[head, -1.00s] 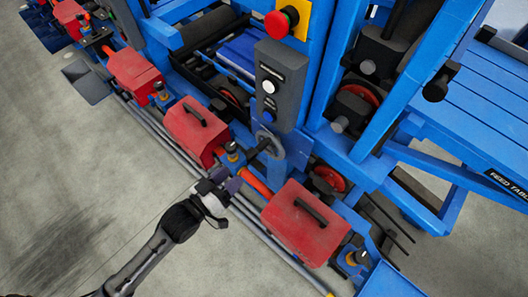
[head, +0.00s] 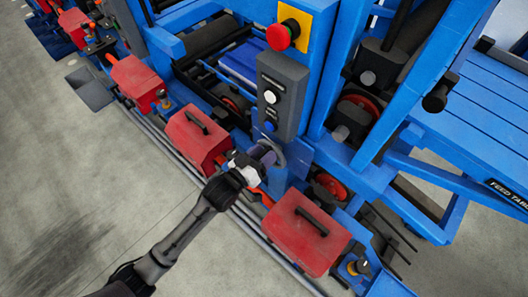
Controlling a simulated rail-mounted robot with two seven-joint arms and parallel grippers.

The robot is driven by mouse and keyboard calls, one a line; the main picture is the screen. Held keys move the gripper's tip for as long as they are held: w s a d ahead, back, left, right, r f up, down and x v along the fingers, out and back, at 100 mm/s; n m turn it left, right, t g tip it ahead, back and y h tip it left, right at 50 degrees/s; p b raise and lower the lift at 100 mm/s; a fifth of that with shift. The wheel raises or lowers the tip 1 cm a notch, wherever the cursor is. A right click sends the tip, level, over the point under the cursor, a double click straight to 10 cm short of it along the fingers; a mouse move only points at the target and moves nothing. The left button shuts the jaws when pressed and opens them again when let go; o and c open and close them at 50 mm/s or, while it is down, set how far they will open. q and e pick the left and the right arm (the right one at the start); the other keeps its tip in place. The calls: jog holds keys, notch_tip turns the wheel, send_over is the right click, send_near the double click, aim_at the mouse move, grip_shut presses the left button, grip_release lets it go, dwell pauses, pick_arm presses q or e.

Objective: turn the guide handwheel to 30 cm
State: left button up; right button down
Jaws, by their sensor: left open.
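A grey handwheel (head: 279,154) is mounted on the blue frame just below the grey control box, and only part of its rim shows. My left gripper (head: 266,156) is open and right in front of the wheel, covering its near left part and the dark handle there. I cannot tell whether the fingers touch the wheel or are around its handle. No scale or centimetre reading is legible. My right gripper is not in view.
Red covers stand left (head: 197,138) and right (head: 305,230) of my left gripper. The control box (head: 281,95) with buttons and a red emergency button (head: 283,36) are above it. A blue feed table (head: 490,130) is at the right. Bare floor lies at the lower left.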

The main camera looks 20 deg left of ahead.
pick_arm(q)
jog(key=shift+w+d, duration=0.1)
jog(key=shift+w, duration=0.2)
grip_shut()
dwell(0.4)
